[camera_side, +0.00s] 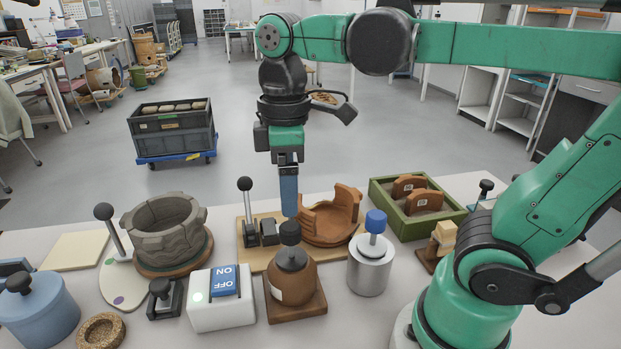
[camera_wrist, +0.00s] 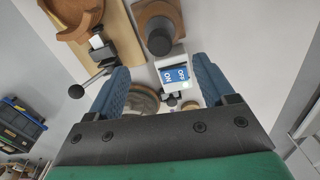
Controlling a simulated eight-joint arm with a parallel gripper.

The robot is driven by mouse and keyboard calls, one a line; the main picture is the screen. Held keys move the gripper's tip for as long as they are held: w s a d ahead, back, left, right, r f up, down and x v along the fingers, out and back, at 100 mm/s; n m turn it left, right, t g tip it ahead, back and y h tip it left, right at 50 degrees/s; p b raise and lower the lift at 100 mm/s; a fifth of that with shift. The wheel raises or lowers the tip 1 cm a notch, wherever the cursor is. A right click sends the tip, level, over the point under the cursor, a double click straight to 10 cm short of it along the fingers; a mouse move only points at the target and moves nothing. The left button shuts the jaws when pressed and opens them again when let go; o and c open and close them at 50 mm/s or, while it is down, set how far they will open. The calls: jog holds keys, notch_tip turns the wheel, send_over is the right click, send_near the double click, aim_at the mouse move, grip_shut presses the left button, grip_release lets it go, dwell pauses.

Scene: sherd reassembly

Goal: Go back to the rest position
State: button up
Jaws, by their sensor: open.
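My gripper (camera_side: 289,208) hangs pointing down above the table, seen edge-on in the side view, near the black knob of the brown jar (camera_side: 292,283). In the wrist view my gripper (camera_wrist: 160,65) shows two blue fingers spread wide apart, with nothing held between them. The white switch box (camera_side: 221,312) with its blue ON/OFF rocker stands left of the jar, with a green light lit. It also shows between the fingers in the wrist view (camera_wrist: 172,60). How high the fingertips are above the jar knob I cannot tell.
A partly assembled terracotta bowl (camera_side: 331,222) sits on a wooden board with a lever clamp (camera_side: 250,215). A grey vessel (camera_side: 166,232) stands left. A metal canister (camera_side: 370,268) and green sherd tray (camera_side: 450,215) stand right. The air above the table is mostly clear.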

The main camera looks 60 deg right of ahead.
jog(key=shift+w+d+r+m, duration=0.2)
jog(key=shift+w+r, duration=0.1)
jog(key=shift+r, duration=0.25)
jog(key=shift+w+d+r+m, duration=0.1)
jog(key=shift+w+d+r, duration=0.15)
jog(key=shift+r, duration=0.25)
jog(key=w+d+r+m, duration=0.1)
jog(key=w+d+m, duration=0.3)
jog(key=w+d, duration=0.2)
jog(key=shift+w+d+g, duration=0.3)
jog(key=shift+d, duration=0.1)
jog(key=shift+r, duration=0.1)
jog(key=shift+o, duration=1.8)
jog(key=s+d+n+h, duration=0.1)
jog(key=d+n, duration=0.1)
jog(key=d, duration=0.6)
jog(key=shift+s+d+r+g, duration=0.3)
jog(key=shift+s+r, duration=0.05)
jog(key=shift+r, duration=0.1)
jog(key=s+d+r+n+g+h, duration=0.2)
jog(key=s+d+n, duration=0.3)
jog(key=d, duration=0.6)
jog(key=s+d+f+m, duration=0.1)
jog(key=s+d+f, duration=0.2)
jog(key=f, duration=0.6)
jog(key=shift+s, duration=0.55)
